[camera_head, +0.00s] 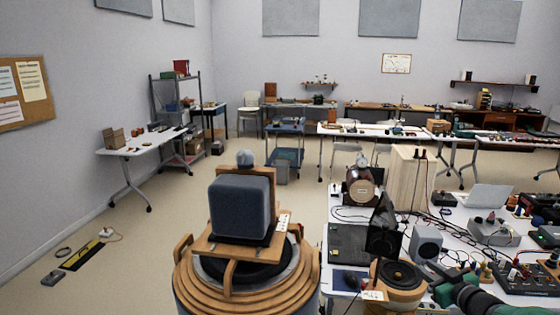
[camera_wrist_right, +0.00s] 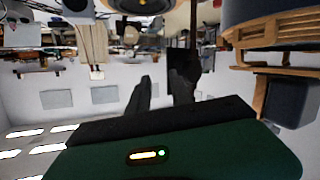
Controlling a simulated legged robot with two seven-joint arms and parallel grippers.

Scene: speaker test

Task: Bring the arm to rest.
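My right arm comes in at the bottom right of the head view, with a green and black wrist. My right gripper (camera_head: 428,272) is over the white table, close to the round wooden speaker (camera_head: 398,276) with a black cone. In the upside-down right wrist view, the two dark fingers of the right gripper (camera_wrist_right: 163,85) stand apart with nothing seen between them. My left gripper is not in view.
A grey speaker (camera_head: 240,207) sits on a round wooden stand (camera_head: 245,285) left of the table. The white table (camera_head: 335,212) is crowded with a laptop (camera_head: 487,196), a wooden box (camera_head: 408,180), cables and devices. Open floor (camera_head: 150,240) lies at left.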

